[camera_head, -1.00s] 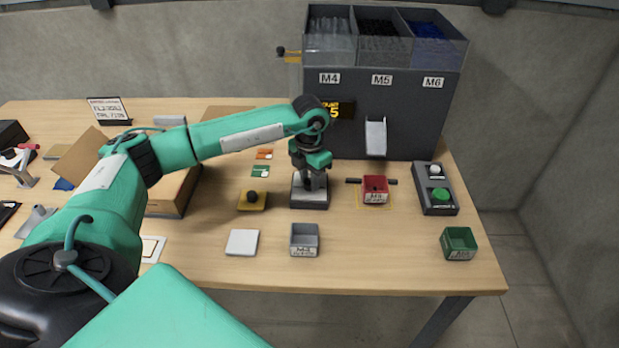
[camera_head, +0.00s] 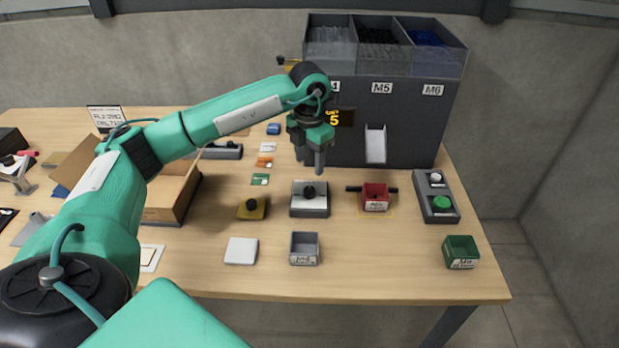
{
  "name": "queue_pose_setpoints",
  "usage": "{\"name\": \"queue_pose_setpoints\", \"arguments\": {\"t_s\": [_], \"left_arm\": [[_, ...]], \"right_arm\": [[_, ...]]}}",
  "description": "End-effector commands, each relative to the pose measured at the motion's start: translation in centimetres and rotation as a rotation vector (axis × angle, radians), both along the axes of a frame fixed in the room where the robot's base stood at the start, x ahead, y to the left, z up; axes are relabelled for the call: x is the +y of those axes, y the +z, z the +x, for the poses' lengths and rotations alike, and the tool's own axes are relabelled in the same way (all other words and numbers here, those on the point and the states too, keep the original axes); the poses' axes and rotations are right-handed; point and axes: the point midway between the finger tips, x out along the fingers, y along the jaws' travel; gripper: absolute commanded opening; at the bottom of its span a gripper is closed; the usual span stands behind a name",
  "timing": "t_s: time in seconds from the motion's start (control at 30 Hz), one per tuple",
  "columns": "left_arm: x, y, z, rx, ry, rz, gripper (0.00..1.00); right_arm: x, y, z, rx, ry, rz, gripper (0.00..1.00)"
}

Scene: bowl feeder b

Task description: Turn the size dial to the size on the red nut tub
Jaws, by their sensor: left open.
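The size dial (camera_head: 309,192) is a black knob on a pale-topped grey block in the middle of the table. Which way it points is too small to tell. My left gripper (camera_head: 314,168) is open and empty, above and slightly behind the dial, apart from it. The red nut tub (camera_head: 376,197) stands right of the dial; its white label is too blurred to read surely. The feeder's display (camera_head: 336,117) shows an amber 5, partly hidden by my left arm. My right gripper is not in view.
The grey feeder (camera_head: 405,130) with bins M4, M5 and M6 stands behind, its chute (camera_head: 376,144) above the red tub. A button box (camera_head: 436,195), a green tub (camera_head: 460,252), a grey tub (camera_head: 304,249) and a yellow block with a black knob (camera_head: 252,207) stand around.

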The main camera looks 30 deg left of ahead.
Motion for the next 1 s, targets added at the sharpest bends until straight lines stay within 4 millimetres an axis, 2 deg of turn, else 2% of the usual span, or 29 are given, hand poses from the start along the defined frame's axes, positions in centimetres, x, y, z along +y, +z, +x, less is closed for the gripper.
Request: {"name": "queue_pose_setpoints", "arguments": {"t_s": [0.1, 0.3, 1.0], "left_arm": [[0.0, 2.3, 0.0, -0.003, 0.0, 0.0, 0.51], [0.0, 4.5, 0.0, -0.001, 0.001, 0.0, 0.51], [0.0, 4.8, 0.0, 0.001, 0.0, 0.0, 0.51]], "right_arm": [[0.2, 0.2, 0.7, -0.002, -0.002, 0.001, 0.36], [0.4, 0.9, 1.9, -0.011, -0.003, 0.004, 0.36], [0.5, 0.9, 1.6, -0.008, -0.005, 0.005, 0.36]]}}
